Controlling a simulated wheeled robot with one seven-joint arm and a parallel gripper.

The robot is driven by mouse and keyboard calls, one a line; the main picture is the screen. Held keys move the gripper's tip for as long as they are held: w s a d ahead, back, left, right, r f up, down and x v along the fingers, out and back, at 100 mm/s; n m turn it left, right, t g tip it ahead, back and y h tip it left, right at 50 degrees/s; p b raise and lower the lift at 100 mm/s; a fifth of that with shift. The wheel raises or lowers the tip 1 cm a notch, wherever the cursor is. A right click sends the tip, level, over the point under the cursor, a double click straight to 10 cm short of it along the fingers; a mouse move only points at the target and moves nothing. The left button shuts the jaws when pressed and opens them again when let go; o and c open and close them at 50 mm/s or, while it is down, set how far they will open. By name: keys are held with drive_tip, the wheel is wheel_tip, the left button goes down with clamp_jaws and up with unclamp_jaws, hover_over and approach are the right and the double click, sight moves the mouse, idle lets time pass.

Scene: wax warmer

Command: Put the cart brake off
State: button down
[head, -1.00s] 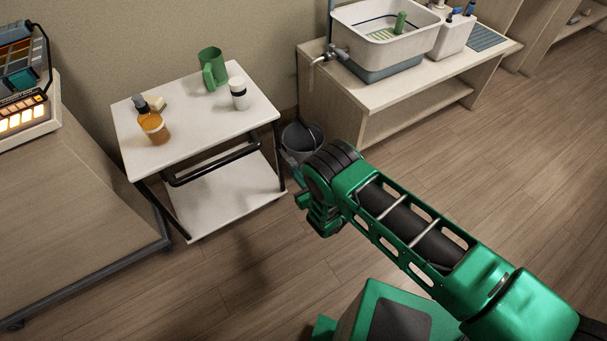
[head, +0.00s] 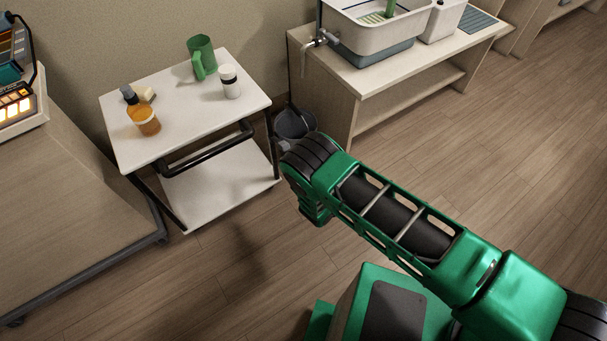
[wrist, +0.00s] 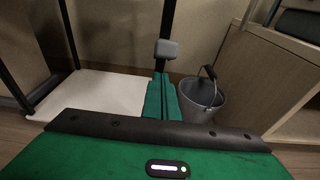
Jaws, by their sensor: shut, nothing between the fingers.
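The cart (head: 180,120) has a white top, a lower white shelf and dark legs, and stands against the wall. In the wrist view, a dark upright leg (wrist: 168,17) of the cart carries a small grey block (wrist: 167,48), which may be the brake; its setting cannot be told. My gripper (wrist: 161,80) is shut and empty, its green fingertips pointing at the leg just below the grey block in the picture. Whether they touch it cannot be told. The lower shelf (wrist: 95,90) is to their left.
A dark bucket (wrist: 203,100) stands just right of the fingers, beside a wooden bench (head: 350,110) with a sink basin. The cart top holds a green mug (head: 202,56), a white jar (head: 229,82) and an amber bottle (head: 146,120). Floor in front is clear.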

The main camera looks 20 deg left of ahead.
drive_tip(key=f+v, duration=0.2)
drive_tip(key=v, duration=0.8)
drive_tip(key=shift+s+d, duration=0.2)
drive_tip(key=shift+d, duration=0.1)
